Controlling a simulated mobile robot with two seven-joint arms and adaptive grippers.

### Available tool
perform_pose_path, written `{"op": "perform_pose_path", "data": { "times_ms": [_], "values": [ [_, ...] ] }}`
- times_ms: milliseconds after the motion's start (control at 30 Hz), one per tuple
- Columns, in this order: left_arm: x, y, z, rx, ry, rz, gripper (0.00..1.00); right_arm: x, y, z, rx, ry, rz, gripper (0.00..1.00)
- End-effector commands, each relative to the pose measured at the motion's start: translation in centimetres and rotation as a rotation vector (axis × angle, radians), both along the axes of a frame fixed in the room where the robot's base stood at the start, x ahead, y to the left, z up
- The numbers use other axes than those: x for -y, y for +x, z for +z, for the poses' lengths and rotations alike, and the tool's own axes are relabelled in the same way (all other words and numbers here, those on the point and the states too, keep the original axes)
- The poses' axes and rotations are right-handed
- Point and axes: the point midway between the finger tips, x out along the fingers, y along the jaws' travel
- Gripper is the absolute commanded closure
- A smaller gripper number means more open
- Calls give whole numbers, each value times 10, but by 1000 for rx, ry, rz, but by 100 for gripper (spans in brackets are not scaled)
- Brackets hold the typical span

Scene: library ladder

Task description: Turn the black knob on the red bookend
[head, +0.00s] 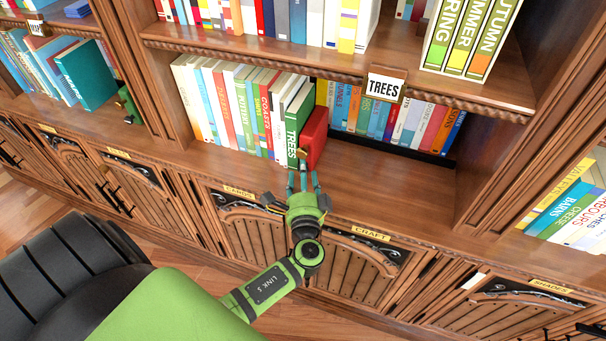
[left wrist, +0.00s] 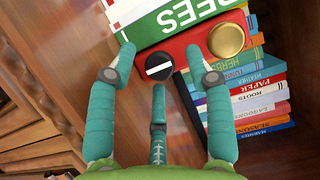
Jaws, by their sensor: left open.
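The red bookend (head: 315,136) stands on the shelf against the right side of a green and white TREES book (head: 297,120). In the left wrist view the bookend's red face (left wrist: 187,47) carries a round black knob (left wrist: 159,67) with a white bar, lying nearly level in the picture. A larger brass knob (left wrist: 226,40) sits to its right. My left gripper (head: 303,172) is open in front of the bookend. In the wrist view two teal fingers flank the black knob and a third is below it. Contact with the knob cannot be told. My right gripper is not in view.
A row of books (head: 235,105) fills the shelf left of the bookend, and more books (head: 395,118) stand further back to the right. The shelf board (head: 385,175) is bare right of the bookend. A TREES sign (head: 384,87) hangs from the shelf above. Cabinet doors are below.

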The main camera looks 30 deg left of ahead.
Motion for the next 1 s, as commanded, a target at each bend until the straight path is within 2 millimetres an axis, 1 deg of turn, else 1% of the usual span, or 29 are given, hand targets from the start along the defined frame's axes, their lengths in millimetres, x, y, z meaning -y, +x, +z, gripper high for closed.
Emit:
{"op": "perform_pose_path", "data": {
  "times_ms": [33,67,100,133,400,567,767,1000],
  "values": [
    [0,0,0,0,0,0,60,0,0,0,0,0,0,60],
    [0,0,0,0,0,0,72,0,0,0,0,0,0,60],
    [0,0,0,0,0,0,88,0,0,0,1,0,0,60],
    [0,0,0,0,0,0,100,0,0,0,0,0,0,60],
    [0,0,0,1,-4,1,100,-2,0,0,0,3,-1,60],
    [0,-1,0,10,-39,2,100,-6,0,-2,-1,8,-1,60],
    [0,-1,1,36,-145,2,100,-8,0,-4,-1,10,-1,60],
    [-1,-1,3,86,-348,2,100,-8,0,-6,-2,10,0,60]
  ]
}}
